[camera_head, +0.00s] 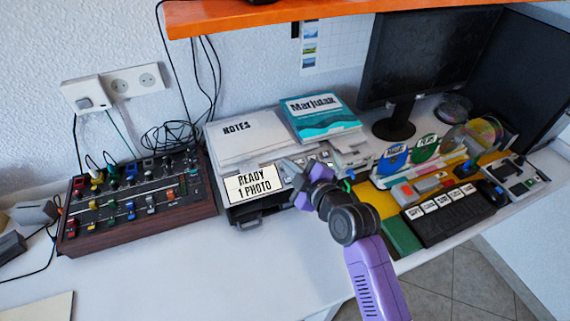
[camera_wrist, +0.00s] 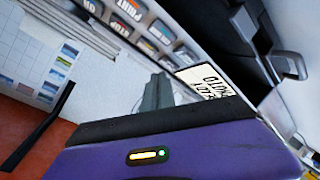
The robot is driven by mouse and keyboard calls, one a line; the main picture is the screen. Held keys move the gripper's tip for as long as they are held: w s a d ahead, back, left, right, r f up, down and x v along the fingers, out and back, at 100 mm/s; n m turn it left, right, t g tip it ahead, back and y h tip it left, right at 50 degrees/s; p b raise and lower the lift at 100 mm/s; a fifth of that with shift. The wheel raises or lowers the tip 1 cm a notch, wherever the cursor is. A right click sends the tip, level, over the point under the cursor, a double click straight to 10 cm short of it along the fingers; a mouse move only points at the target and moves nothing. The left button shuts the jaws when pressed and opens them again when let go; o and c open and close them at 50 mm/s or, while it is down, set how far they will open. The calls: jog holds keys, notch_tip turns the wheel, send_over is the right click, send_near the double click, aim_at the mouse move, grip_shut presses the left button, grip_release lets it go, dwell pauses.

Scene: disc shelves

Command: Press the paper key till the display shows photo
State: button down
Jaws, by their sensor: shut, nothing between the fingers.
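The printer's display (camera_head: 254,184) is a pale panel on the front of the printer (camera_head: 244,214) and reads "READY 1 PHOTO". In the wrist view the display (camera_wrist: 205,80) is tilted and partly cut off by my gripper's body. A row of keys (camera_wrist: 160,32) runs beside it, with labels such as "PRINT" and "STOP"; I cannot make out which is the paper key. My gripper (camera_head: 290,172) is shut and empty, at the printer's panel just right of the display. In the wrist view its fingers (camera_wrist: 157,94) point towards the panel; whether they touch a key, I cannot tell.
Papers marked "NOTES" (camera_head: 243,133) and a teal book (camera_head: 318,117) lie behind the panel. A mixer box (camera_head: 137,198) with several knobs stands left. A monitor (camera_head: 428,55), a black keyboard (camera_head: 446,214) and discs (camera_head: 485,132) are right.

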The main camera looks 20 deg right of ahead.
jog(key=shift+s+r, duration=0.15)
jog(key=shift+r, duration=0.05)
jog(key=shift+s+r+p, duration=0.4)
jog(key=shift+r+p, duration=0.2)
jog(key=shift+r, duration=0.1)
jog(key=shift+s+r+p, duration=0.4)
jog(key=shift+r+p, duration=0.2)
jog(key=shift+r, duration=0.15)
jog(key=shift+s+r+p, duration=0.4)
jog(key=shift+r+p, duration=0.2)
jog(key=shift+r, duration=0.1)
